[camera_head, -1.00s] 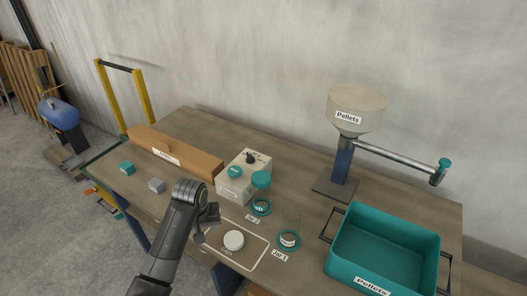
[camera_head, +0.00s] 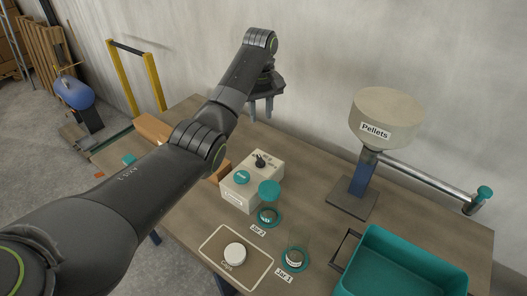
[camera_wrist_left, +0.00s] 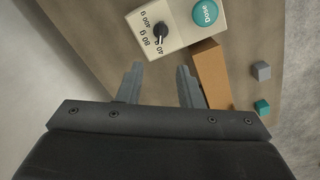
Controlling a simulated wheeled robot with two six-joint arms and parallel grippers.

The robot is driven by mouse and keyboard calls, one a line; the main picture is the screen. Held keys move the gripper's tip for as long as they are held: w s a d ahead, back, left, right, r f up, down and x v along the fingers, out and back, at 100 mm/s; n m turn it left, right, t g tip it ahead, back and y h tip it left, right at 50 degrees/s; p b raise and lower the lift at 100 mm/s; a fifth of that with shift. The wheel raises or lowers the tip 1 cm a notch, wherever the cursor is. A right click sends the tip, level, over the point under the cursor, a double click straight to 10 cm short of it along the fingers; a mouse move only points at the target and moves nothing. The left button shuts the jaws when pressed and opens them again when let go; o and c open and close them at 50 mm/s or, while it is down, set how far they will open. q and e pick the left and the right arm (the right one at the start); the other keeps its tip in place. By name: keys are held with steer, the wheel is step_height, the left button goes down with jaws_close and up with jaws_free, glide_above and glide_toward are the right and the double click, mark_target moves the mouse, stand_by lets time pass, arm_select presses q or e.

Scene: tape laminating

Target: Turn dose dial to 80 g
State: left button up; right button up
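The dose dial (camera_head: 260,161) is a black knob on top of a cream box (camera_head: 238,192) with a teal Dose button (camera_head: 242,177). In the left wrist view the dial (camera_wrist_left: 159,34) has marks for 40, 80 g and 400 g beside it. Its pointer seems to be at the 40 mark. My left gripper (camera_head: 262,117) hangs above and behind the box, apart from the dial. In the left wrist view its two fingers (camera_wrist_left: 158,84) are spread with nothing between them. My right gripper is out of view.
A pellet hopper (camera_head: 387,118) with a pipe stands right of the box, and a teal bin (camera_head: 400,262) is at the front right. A cardboard box (camera_head: 152,128) is partly behind my arm.

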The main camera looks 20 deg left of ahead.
mark_target(261, 159)
arm_select(q)
step_height(261, 159, down, 17)
steer(key=shift+s+f, duration=0.1)
steer(key=shift+s, duration=0.05)
stand_by(0.4)
jaws_close()
